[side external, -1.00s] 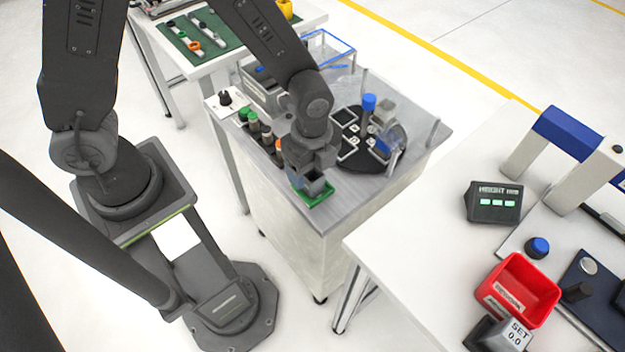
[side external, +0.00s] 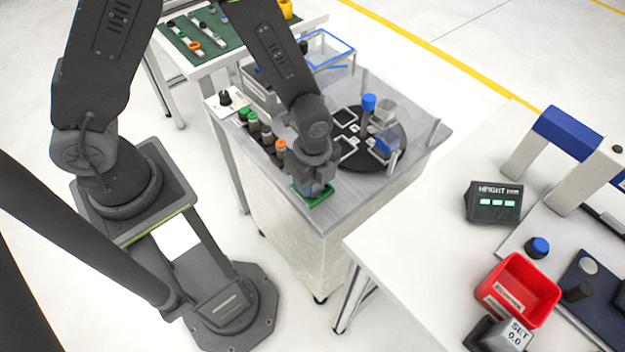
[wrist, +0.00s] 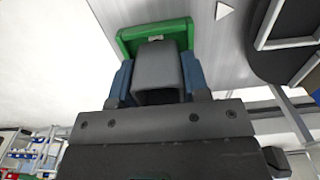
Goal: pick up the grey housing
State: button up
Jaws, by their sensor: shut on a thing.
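The grey housing (wrist: 158,66) is a box-like grey part between the blue fingers of my gripper (wrist: 158,80) in the wrist view. The fingers are shut on its two sides. A green tray (wrist: 125,40) lies just beyond and around the far end of the housing. In the side view my gripper (side external: 314,188) is low over the green tray (side external: 318,201) at the cart's front edge. The housing is mostly hidden there by the gripper. I cannot tell whether the housing still touches the tray.
A black round turntable (side external: 362,163) with square frames stands close to the right of my gripper, with a blue-capped post (side external: 368,103) on it. Several capped cylinders (side external: 266,134) stand in a row to the left. A white table (side external: 420,235) with a red bin (side external: 518,290) is at the right.

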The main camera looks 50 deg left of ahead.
jog(key=c, duration=0.3)
